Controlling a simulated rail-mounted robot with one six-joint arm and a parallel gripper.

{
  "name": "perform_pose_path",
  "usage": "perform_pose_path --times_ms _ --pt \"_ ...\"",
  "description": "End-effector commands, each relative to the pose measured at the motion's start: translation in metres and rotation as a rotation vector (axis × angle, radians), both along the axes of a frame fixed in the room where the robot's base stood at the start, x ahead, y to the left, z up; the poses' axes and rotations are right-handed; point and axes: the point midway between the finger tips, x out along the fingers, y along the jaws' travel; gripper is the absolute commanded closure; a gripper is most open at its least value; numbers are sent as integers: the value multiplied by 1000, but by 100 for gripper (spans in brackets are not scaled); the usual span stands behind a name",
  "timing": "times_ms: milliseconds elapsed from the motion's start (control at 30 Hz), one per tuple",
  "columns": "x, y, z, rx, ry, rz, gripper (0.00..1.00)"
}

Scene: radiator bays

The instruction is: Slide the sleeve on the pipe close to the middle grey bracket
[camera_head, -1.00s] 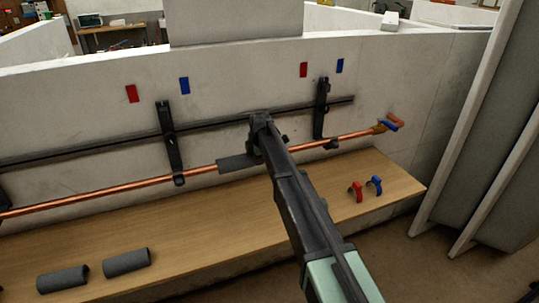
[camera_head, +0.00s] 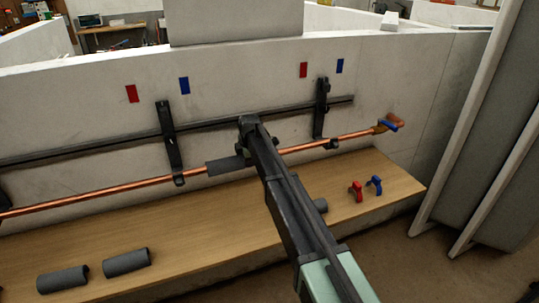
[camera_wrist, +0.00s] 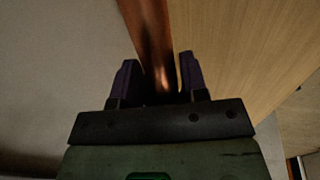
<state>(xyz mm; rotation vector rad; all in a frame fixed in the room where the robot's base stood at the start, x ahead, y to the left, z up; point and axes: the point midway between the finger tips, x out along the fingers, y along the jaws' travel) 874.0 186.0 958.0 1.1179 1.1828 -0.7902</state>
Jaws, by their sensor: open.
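The dark grey sleeve (camera_head: 224,166) is around the copper pipe (camera_head: 110,190), just right of the middle grey bracket (camera_head: 170,140). A short stretch of bare pipe shows between them. The sleeve cannot be made out there.
The right bracket (camera_head: 320,110) holds the pipe further right. Two loose grey sleeves (camera_head: 62,279) (camera_head: 126,262) lie on the wooden bench (camera_head: 190,240). Red (camera_head: 355,191) and blue (camera_head: 375,185) clips stand at the bench's right. Another grey piece (camera_head: 320,205) is partly behind my arm.

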Motion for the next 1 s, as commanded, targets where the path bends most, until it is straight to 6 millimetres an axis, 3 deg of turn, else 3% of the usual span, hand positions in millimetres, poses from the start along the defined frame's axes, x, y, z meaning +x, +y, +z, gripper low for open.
perform_pose_path --times_ms 1000 --pt "-13 39 0 0 0 2 60"
